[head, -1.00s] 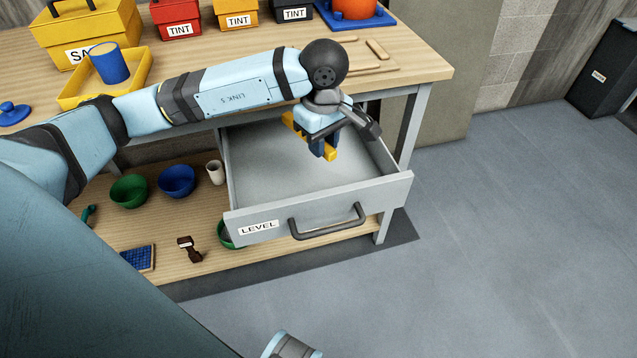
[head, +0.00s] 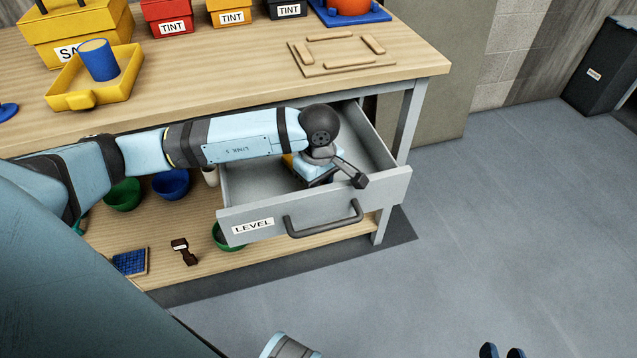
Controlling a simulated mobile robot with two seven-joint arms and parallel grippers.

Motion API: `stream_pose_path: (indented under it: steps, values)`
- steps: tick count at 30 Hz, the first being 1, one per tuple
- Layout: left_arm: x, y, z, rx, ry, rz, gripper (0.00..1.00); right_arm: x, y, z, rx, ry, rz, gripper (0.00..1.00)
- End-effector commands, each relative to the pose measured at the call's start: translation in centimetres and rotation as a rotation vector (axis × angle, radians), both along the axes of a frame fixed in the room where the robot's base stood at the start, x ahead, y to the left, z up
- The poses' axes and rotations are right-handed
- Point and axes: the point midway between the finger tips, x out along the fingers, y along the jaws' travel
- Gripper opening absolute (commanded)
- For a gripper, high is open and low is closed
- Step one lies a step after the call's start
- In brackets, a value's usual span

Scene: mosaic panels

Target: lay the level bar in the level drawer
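The level drawer (head: 249,194), grey with a LEVEL label and a dark handle, is pulled out under the workbench. My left gripper (head: 316,182) is down inside it, pointing at the floor of the drawer.
The bench top (head: 230,95) holds a yellow tray (head: 115,93) with a blue cup, several tint boxes and a wooden frame outline (head: 342,53). The lower shelf (head: 215,262) holds bowls, a brown stamp-like object (head: 184,251) and a blue grid tile (head: 130,262).

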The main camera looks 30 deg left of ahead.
Motion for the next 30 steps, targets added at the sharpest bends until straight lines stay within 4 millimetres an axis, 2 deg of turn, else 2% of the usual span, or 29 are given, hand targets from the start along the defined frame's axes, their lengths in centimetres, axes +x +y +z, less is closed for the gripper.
stream_pose_path:
  steps: [8,9,12,23,26,30]
  values:
    - [0.0,0.0,-0.3,0.0,0.0,0.0,0.0,-0.3,0.3,-0.5,0.011,0.007,-0.001,0.39]
    - [0.0,0.0,-0.2,0.0,0.0,0.0,0.28,-0.3,0.4,-0.4,0.013,0.004,0.0,0.39]
    - [0.0,0.0,-0.2,0.0,0.001,0.0,0.49,-0.3,0.4,-0.3,0.015,0.002,0.001,0.39]
    - [0.0,0.0,0.3,0.0,0.0,0.0,0.49,-0.2,0.2,0.1,0.009,0.004,-0.002,0.39]
    - [0.1,0.0,1.7,0.0,-0.002,-0.001,0.49,-0.2,-0.2,-0.1,-0.005,0.02,-0.008,0.39]
    - [0.1,0.0,4.8,0.001,-0.004,-0.001,0.49,-0.5,-0.8,-0.8,-0.032,0.066,-0.017,0.39]
